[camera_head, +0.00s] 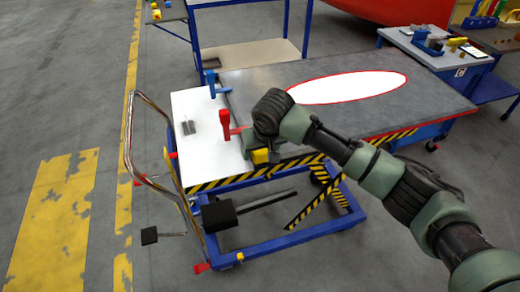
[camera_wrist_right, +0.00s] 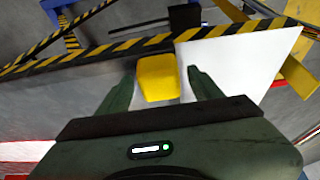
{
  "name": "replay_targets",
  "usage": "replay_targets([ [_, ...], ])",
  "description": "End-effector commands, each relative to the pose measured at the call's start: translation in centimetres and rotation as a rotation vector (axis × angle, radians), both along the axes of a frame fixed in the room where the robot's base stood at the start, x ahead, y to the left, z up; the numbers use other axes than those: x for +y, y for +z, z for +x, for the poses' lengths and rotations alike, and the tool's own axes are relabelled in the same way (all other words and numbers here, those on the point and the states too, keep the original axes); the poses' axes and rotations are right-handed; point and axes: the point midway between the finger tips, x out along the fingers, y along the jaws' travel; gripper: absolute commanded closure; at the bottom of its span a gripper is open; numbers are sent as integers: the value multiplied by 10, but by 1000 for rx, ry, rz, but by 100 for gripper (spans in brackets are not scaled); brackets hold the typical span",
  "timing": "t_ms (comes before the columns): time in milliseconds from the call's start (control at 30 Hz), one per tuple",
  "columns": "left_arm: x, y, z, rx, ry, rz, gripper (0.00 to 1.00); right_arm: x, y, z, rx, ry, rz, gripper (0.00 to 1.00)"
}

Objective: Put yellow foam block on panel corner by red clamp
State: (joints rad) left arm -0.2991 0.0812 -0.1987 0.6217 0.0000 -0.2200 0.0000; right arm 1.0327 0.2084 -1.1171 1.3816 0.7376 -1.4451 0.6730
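The yellow foam block (camera_head: 260,156) is at the near left corner of the grey panel (camera_head: 430,98), close to the striped table edge. In the right wrist view the block (camera_wrist_right: 157,79) is between the fingertips of my right gripper (camera_wrist_right: 161,73), with a gap on each side. My right gripper (camera_head: 258,146) is open at that corner; its fingers are mostly hidden in the head view. The red clamp (camera_head: 225,125) stands at the panel's left edge, just left of my right gripper. I cannot tell whether the block rests flat on the panel. My left gripper is not in view.
A blue clamp (camera_head: 211,83) stands farther back on the panel's left edge. The white cart top (camera_head: 205,150) has free room left of the panel, with a small grey item (camera_head: 188,128). A chrome handle (camera_head: 128,135) rises at the cart's left end.

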Motion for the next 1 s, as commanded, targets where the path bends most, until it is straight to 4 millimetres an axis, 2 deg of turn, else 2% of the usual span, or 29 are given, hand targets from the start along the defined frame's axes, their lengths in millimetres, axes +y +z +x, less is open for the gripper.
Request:
replay_targets([
  [233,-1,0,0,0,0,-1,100,0,1,0,-1,0,0,35],
  [367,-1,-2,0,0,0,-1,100,0,8,-1,-3,1,1,35],
  [467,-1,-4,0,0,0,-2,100,-2,22,-6,-5,1,2,35],
  [800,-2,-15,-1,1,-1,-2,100,-11,87,-33,-4,1,1,35],
  [1000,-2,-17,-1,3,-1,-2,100,-13,109,-42,-2,1,1,35],
])
